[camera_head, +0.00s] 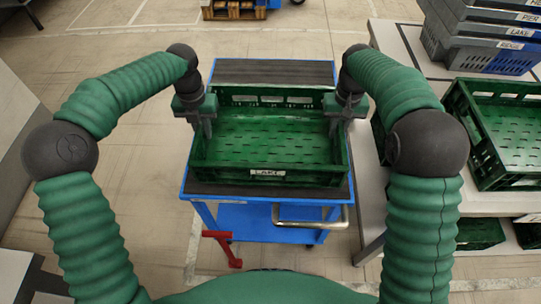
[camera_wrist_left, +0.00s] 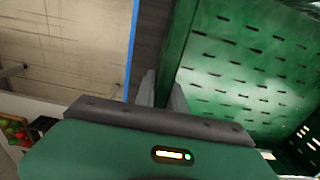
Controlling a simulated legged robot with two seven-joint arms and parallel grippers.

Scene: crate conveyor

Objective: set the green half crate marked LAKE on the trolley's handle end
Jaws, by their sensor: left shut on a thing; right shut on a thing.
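The green half crate marked LAKE (camera_head: 268,179) is on or just above the near part of the blue trolley's dark top (camera_head: 275,72), by the handle (camera_head: 312,222). I cannot tell whether it touches the top. It looks level and empty, with its label facing me. My left gripper (camera_head: 203,125) is shut on the crate's left wall. The left wrist view shows its fingers either side of that green wall (camera_wrist_left: 178,60). My right gripper (camera_head: 343,115) is shut on the right wall.
A table (camera_head: 395,40) on the right holds another green crate (camera_head: 500,177) and a stack of grey and blue crates (camera_head: 480,40). It stands close to the trolley's right side. A red pedal (camera_head: 228,250) juts out at the trolley's lower front. The floor left of the trolley is clear.

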